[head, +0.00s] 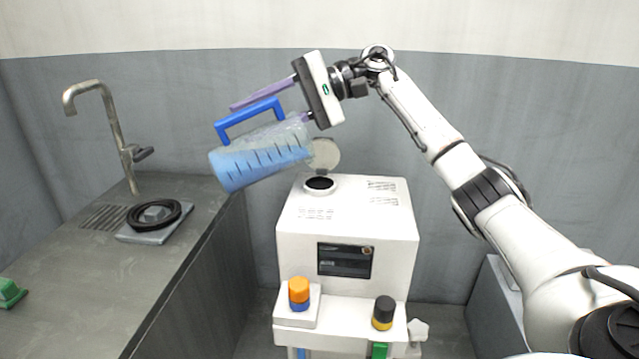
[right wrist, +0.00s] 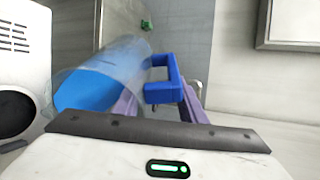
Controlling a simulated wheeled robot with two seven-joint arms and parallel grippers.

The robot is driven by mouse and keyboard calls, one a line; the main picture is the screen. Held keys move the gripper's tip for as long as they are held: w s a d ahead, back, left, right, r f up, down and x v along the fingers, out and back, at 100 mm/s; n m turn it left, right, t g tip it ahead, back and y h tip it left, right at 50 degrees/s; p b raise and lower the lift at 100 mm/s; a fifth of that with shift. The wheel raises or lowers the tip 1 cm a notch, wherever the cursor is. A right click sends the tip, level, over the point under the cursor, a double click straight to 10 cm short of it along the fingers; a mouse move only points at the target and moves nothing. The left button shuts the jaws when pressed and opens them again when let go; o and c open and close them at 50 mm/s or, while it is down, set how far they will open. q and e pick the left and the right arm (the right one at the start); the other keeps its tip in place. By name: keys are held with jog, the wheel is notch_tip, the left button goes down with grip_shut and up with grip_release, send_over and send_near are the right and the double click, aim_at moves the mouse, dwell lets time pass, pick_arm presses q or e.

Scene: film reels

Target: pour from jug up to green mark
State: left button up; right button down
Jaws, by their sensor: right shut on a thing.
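My right gripper (head: 262,108) is shut on the blue handle (head: 248,119) of a clear jug (head: 262,155) with dark graduation lines and blue liquid inside. The jug is tilted almost onto its side, its clear end to the right and close to the open lid (head: 325,154) of a white machine (head: 346,220). The machine's dark round opening (head: 320,184) is below and right of the jug. I see no stream of liquid. In the right wrist view the jug (right wrist: 105,80) lies beside the opening (right wrist: 13,115). I cannot make out a green mark. My left gripper is out of view.
A grey counter (head: 60,240) at left has a tap (head: 128,150), a black coil (head: 153,215) on a grey plate and a green object (head: 10,292). Orange-blue (head: 299,292) and black-yellow (head: 383,312) capped bottles stand on the machine's front ledge.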

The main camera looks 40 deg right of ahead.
pick_arm(q)
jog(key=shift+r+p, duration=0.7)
jog(key=shift+p, duration=0.1)
pick_arm(e)
jog(key=shift+w+a+r, duration=0.1)
jog(key=shift+a+r, duration=0.1)
jog(key=shift+r, duration=0.15)
pick_arm(q)
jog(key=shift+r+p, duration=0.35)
jog(key=shift+p, duration=0.15)
pick_arm(e)
jog(key=shift+a+h, duration=0.15)
jog(key=shift+h, duration=0.25)
jog(key=shift+w+a+r+g+h+p, duration=0.2)
jog(key=shift+a+r+g+h+p, duration=0.25)
jog(key=shift+p, duration=1.15)
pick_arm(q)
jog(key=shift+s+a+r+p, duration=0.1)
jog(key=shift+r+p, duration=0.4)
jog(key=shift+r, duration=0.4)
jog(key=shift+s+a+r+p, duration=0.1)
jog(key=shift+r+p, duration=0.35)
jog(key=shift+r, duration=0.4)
pick_arm(e)
jog(key=shift+w+a+g+h, duration=0.1)
jog(key=shift+a+g+h, duration=0.15)
jog(key=shift+h, duration=0.3)
